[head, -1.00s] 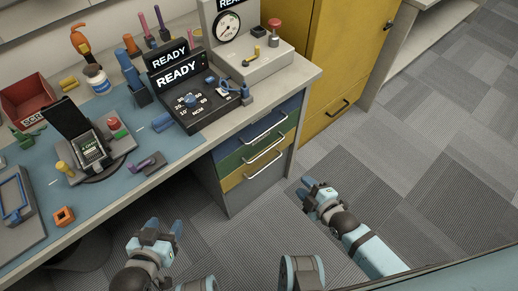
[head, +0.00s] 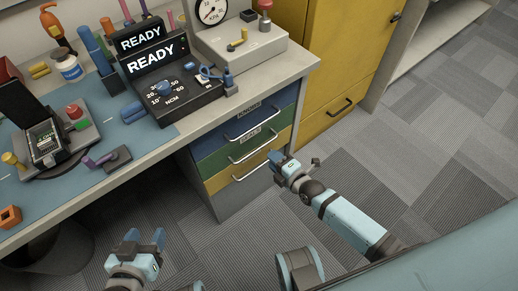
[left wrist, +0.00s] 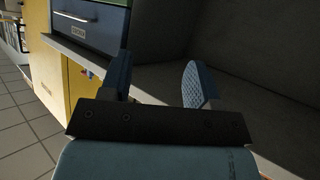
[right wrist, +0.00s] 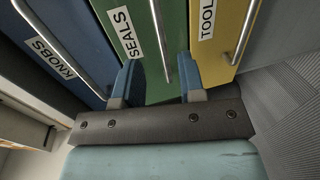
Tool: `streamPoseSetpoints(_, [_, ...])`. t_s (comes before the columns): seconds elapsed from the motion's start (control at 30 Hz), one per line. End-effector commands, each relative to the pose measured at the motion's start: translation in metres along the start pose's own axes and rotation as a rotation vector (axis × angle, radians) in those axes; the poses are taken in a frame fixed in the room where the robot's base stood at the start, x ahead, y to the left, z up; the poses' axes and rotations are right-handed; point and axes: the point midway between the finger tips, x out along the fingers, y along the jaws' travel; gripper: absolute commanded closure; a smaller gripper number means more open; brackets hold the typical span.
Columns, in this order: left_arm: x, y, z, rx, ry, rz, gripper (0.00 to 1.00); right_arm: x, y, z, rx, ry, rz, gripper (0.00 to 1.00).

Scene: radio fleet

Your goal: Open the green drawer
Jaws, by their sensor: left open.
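The green drawer (head: 225,159), labelled SEALS, is shut between the blue KNOBS drawer (head: 212,138) above and the yellow drawer (head: 217,181) below. Its front also shows in the right wrist view (right wrist: 150,85), with a metal bar handle (right wrist: 161,40). My right gripper (head: 277,158) is at the right side of the drawer fronts. In the right wrist view its fingers (right wrist: 160,75) are apart, one to each side of the handle's line; I cannot tell whether they touch it. My left gripper (head: 145,243) is open and empty, low in front of the bench.
The bench top (head: 265,75) overhangs the drawers and carries a black READY device (head: 170,95) and a gauge unit (head: 240,45). A yellow cabinet (head: 340,60) stands to the right. Carpeted floor (head: 440,170) is clear at the right.

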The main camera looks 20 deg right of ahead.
Motion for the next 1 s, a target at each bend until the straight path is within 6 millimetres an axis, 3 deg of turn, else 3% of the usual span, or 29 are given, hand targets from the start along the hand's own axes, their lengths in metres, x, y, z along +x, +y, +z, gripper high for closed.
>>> streamPoseSetpoints(0.2, [0.003, 0.002, 0.0, -0.006, 0.028, 0.011, 0.44, 0.048, -0.002, 0.0, 0.001, 0.0, 0.001, 0.63])
streamPoseSetpoints(0.4, [0.005, 0.006, -0.011, -0.013, 0.082, 0.025, 0.44, 0.073, -0.001, 0.0, 0.002, 0.0, 0.0, 0.63])
streamPoseSetpoints(0.8, [0.005, 0.01, -0.026, -0.01, 0.128, 0.039, 0.44, 0.081, 0.0, 0.0, 0.0, 0.0, -0.001, 0.63])
streamPoseSetpoints(0.83, [0.005, 0.01, -0.026, -0.01, 0.127, 0.039, 0.44, 0.081, 0.0, 0.0, 0.0, 0.0, -0.001, 0.66])
streamPoseSetpoints(1.0, [0.005, 0.01, -0.022, -0.007, 0.119, 0.039, 0.44, 0.081, 0.0, 0.0, 0.001, 0.0, -0.001, 1.0])
